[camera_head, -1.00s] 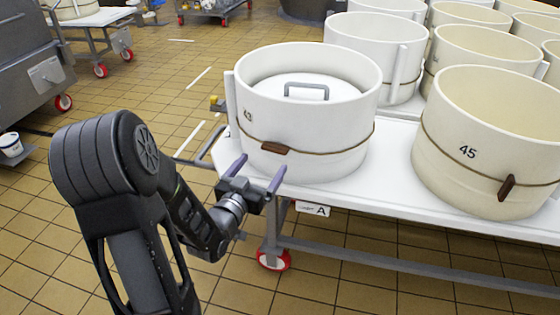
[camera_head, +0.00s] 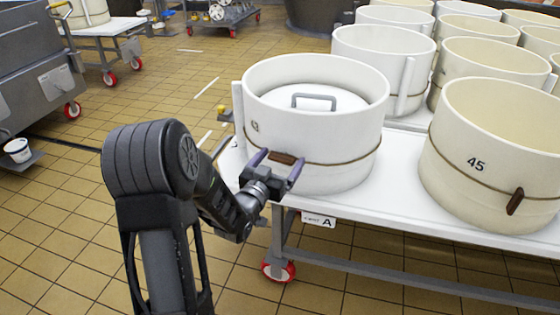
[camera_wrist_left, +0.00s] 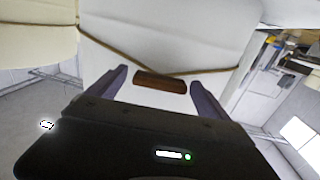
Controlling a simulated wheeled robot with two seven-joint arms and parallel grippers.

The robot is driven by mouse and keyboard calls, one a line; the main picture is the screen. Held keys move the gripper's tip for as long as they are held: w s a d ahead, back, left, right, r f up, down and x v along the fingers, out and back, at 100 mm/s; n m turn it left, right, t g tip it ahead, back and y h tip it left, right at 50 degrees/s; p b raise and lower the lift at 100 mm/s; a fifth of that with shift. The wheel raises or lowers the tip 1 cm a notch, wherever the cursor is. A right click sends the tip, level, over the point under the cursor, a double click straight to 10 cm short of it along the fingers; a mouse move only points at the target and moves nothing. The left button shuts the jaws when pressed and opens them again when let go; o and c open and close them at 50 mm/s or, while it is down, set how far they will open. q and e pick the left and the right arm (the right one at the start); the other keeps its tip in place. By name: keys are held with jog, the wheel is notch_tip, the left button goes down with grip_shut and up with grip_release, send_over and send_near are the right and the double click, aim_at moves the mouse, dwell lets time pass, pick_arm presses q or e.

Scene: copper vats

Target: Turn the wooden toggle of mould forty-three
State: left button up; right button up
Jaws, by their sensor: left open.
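Mould forty-three (camera_head: 330,150) is a white round tub with a lidded handle inside, standing at the table's near left corner. Its number is small and partly hard to read. A cord runs round it and passes at a wooden toggle (camera_head: 283,158), which lies roughly level on the front wall. My left gripper (camera_head: 277,164) is open, its two purple fingers on either side of the toggle. In the left wrist view the toggle (camera_wrist_left: 160,82) sits between the open fingertips, and I see no finger touching it. My right gripper is not in view.
Mould 45 (camera_head: 490,150) stands to the right with its toggle (camera_head: 515,201) nearly upright. More white moulds crowd behind. The white table (camera_head: 400,200) has a label A and red wheels. Tiled floor is free in front and to the left.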

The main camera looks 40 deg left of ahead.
pick_arm(q)
jog(key=c, duration=1.4)
jog(key=shift+o, duration=0.2)
